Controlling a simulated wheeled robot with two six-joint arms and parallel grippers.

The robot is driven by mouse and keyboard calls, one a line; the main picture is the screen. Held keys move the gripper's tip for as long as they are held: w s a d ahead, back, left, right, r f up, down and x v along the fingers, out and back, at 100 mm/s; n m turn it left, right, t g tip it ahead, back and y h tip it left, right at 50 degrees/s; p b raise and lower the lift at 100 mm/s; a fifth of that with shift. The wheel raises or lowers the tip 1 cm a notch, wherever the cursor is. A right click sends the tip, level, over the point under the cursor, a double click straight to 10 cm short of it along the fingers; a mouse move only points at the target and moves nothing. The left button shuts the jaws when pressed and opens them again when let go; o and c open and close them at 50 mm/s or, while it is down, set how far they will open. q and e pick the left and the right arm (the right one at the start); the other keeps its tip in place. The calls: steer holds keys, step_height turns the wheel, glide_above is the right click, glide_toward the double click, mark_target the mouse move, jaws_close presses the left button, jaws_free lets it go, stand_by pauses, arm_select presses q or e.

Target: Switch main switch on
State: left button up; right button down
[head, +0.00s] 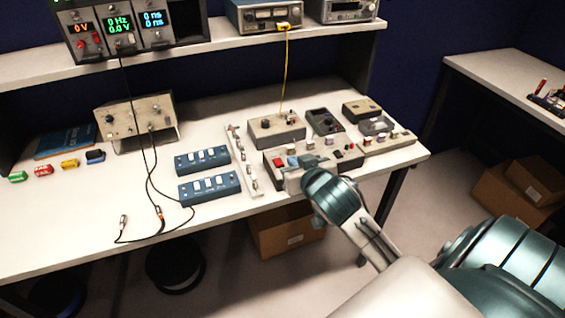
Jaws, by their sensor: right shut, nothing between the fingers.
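A dark control box (349,163) with several coloured switches and buttons lies near the front edge of the workbench. A red switch (279,162) sits at its left end; I cannot tell whether this is the main switch or which way it is set. My right gripper (297,172) is at the left front part of this box, just right of the red switch. It is shut and empty. It hides part of the box; whether it touches it is not clear. My left gripper is not in view.
Two blue switch boxes (202,160) lie left of the gripper, beside a narrow pale strip (244,163). Small instrument boxes (277,129) stand behind. Loose cables (140,238) lie on the bare left part of the workbench (60,225). A shelf (200,48) with instruments runs above.

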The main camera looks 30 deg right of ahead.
steer(key=p, duration=0.2)
glide_above(277, 160)
steer(key=s, duration=0.3)
steer(key=f, duration=0.3)
steer(key=shift+s+a+f, duration=0.2)
steer(key=shift+a, duration=0.1)
steer(key=f, duration=0.2)
steer(key=shift+s+a+f+p, duration=0.1)
steer(key=shift+s+f+p, duration=0.15)
steer(key=shift+f+p, duration=0.1)
steer(key=shift+s+f, duration=0.15)
steer(key=shift+f, duration=0.55)
steer(key=shift+s+f, duration=0.1)
steer(key=shift+f, duration=0.3)
steer(key=shift+r, duration=0.1)
steer(key=shift+r+p, duration=0.8)
steer(key=shift+p, duration=0.3)
